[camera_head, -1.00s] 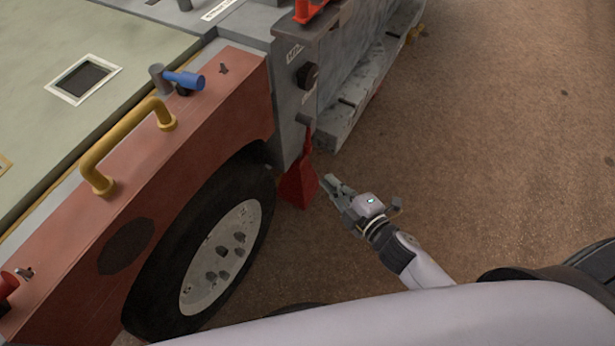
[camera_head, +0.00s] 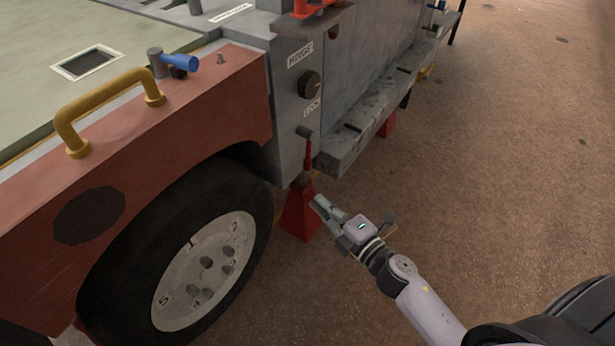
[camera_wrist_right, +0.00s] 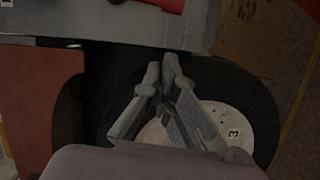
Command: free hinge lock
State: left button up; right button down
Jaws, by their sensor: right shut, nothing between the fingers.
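The hinge lock area is on the grey upright panel (camera_head: 285,130) at the vehicle's corner in the head view. A black round knob (camera_head: 310,85) sits there between a "HINGE" label (camera_head: 300,54) and a "LOCK" label (camera_head: 311,107). My right gripper (camera_head: 318,203) is low beside the red jack stand (camera_head: 298,217), below and apart from the knob. In the right wrist view its fingers (camera_wrist_right: 168,70) meet at the tips, with nothing between them. The knob does not show clearly in the wrist view. My left gripper is not in view.
A wheel (camera_head: 205,270) stands at the left under a red fender (camera_head: 150,130) with a yellow handle (camera_head: 105,108) and a blue-handled lever (camera_head: 180,63). A grey step ledge (camera_head: 350,145) juts out right of the panel. The brown floor (camera_head: 500,180) at right is open.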

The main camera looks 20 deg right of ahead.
aim_at(306, 164)
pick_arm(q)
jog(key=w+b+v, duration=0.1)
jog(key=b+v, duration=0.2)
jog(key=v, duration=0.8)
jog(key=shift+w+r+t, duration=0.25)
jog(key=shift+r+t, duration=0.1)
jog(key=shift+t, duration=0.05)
pick_arm(e)
jog(key=shift+n+t, duration=0.3)
jog(key=shift+n, duration=0.4)
jog(key=w, duration=0.7)
jog(key=w+d, duration=0.1)
jog(key=w, duration=0.3)
jog(key=shift+f, duration=0.35)
